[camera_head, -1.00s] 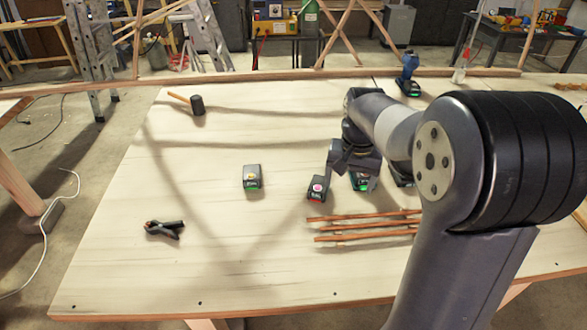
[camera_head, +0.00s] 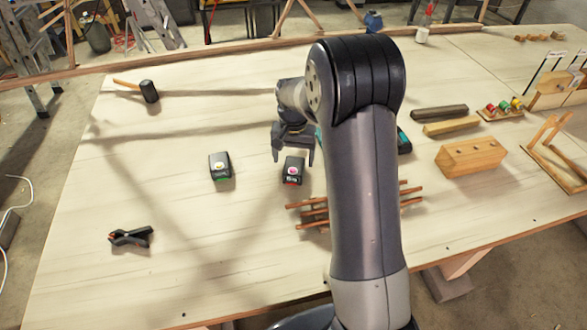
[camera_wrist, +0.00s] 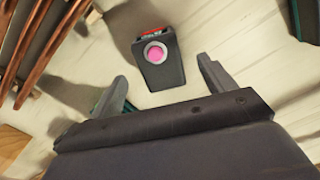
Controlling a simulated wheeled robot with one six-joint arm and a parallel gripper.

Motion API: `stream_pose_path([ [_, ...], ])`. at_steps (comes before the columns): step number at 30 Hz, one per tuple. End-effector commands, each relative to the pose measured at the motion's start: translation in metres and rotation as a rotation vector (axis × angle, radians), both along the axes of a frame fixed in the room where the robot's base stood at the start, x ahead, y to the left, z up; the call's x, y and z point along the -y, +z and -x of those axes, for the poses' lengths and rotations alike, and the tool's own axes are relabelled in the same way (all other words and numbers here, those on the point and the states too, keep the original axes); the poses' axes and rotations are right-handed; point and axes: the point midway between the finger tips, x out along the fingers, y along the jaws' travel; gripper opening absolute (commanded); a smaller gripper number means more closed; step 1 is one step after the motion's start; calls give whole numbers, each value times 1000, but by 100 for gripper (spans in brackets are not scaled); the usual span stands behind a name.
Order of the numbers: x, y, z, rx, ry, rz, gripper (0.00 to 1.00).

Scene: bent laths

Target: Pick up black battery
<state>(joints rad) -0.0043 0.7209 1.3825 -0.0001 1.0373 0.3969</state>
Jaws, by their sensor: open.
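A black battery (camera_head: 293,170) with a pink round mark and a red end lies on the pale table, just below my gripper (camera_head: 293,153) in the head view. In the wrist view the black battery (camera_wrist: 158,62) lies ahead of my open fingers (camera_wrist: 162,92), with its near end close to the gap between them. Nothing is held. A second battery, grey-topped with a green end (camera_head: 220,167), lies to the left in the head view.
Thin wooden laths (camera_head: 312,213) lie close in front of the black battery, partly hidden by my arm. A black clamp (camera_head: 131,237) and a mallet (camera_head: 149,91) lie to the left. Wooden blocks (camera_head: 470,157) stand to the right. The table's left middle is mostly clear.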

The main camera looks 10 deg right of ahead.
Motion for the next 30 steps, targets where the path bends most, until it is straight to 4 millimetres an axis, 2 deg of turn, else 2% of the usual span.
stream_pose_path([
  [9,2,-37,-4,-3,0,0,78],
  [18,2,-41,-5,-1,0,0,77],
  [30,2,-41,-5,-1,0,0,45],
])
